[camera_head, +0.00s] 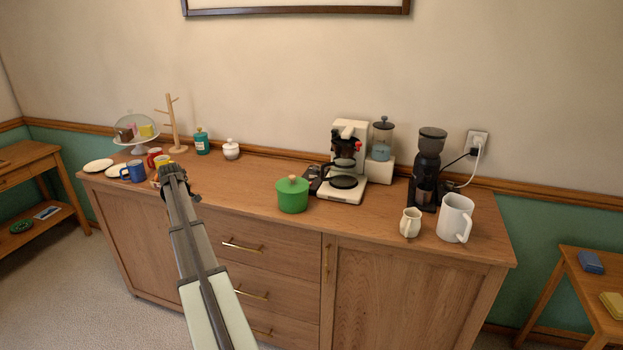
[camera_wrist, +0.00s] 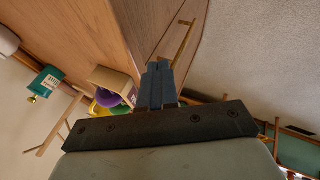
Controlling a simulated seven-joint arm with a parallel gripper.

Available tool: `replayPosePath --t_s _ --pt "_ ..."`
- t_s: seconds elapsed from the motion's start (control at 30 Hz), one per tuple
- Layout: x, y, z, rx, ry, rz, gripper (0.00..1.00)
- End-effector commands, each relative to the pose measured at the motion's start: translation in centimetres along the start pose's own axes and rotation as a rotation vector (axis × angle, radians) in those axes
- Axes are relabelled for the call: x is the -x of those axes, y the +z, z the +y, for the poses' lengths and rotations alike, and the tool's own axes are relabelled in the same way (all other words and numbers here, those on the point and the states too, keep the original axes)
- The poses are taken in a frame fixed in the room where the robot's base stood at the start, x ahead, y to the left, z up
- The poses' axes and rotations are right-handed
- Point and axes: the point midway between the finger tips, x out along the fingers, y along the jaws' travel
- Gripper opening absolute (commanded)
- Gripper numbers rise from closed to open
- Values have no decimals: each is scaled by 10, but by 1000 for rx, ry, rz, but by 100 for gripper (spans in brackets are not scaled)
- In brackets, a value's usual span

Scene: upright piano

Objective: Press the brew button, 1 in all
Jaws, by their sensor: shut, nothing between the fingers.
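A white coffee maker (camera_head: 355,190) stands on the wooden sideboard, right of centre in the head view. A small red spot (camera_head: 358,146) shows on its upper right front; I cannot tell whether it is the brew button. A dark carafe or plate area shows in its lower part. My gripper (camera_head: 173,171) is at the left part of the sideboard, near the mugs and well left of the coffee maker. In the wrist view my gripper (camera_wrist: 160,68) has its fingers together and holds nothing. The coffee maker is not seen in the wrist view.
A green pot (camera_head: 292,197) stands left of the coffee maker. A glass-topped appliance (camera_head: 380,168), a black grinder (camera_head: 428,170), a cream jug (camera_head: 410,223) and a white pitcher (camera_head: 456,215) stand to its right. Mugs including a blue one (camera_head: 133,172) are at left. The sideboard's middle is clear.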

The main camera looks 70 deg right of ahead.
Motion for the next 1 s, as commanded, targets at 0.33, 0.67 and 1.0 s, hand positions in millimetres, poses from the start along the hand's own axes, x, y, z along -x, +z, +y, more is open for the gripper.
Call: replayPosePath --t_s 0.33,0.67,1.0 --pt "33 79 104 -132 99 -28 0" --pt "69 175 186 -280 191 -64 0" --pt "110 288 250 -450 283 -108 0"
